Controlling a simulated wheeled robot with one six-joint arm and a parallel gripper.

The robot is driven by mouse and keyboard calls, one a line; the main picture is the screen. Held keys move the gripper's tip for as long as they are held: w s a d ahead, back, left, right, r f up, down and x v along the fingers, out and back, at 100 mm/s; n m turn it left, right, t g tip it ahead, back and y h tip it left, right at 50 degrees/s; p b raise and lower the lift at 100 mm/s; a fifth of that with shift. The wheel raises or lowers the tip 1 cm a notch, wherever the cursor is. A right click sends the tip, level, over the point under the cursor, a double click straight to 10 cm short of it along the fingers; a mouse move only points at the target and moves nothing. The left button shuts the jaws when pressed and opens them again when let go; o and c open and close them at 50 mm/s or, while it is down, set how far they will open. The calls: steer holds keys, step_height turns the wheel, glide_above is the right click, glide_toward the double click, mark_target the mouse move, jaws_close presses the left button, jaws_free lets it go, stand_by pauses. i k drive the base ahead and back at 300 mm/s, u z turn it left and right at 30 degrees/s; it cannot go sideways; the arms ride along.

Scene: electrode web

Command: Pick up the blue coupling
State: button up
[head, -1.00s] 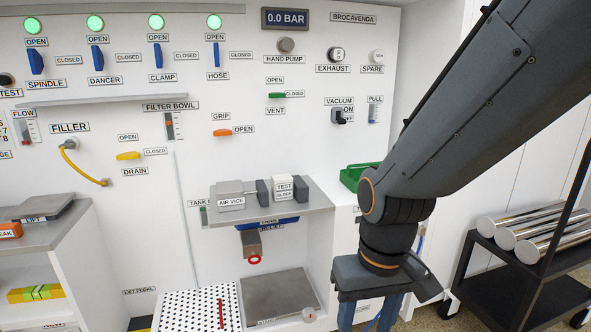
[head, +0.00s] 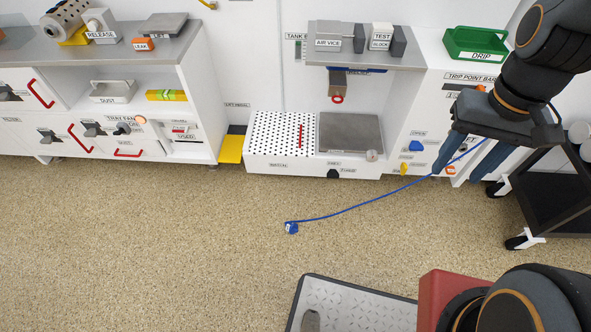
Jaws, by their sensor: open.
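The blue coupling (head: 291,228) lies on the speckled floor in the head view, left of the picture's middle. It sits at the free end of a thin blue hose (head: 365,201) that runs up and right towards the lower cabinet front, passing behind my gripper. My gripper (head: 461,174) hangs at the right with its two blue fingers apart and pointing down.
A white bench with a perforated plate (head: 267,136) stands behind the coupling. A yellow pedal (head: 232,148) is at its left. A black cart (head: 550,190) stands at the right. A grey treaded plate (head: 345,305) is at the bottom. The floor around the coupling is clear.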

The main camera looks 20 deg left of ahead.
mark_target(293, 228)
steer(key=z, duration=1.65)
steer(key=k, duration=0.95)
steer(key=u, duration=1.5)
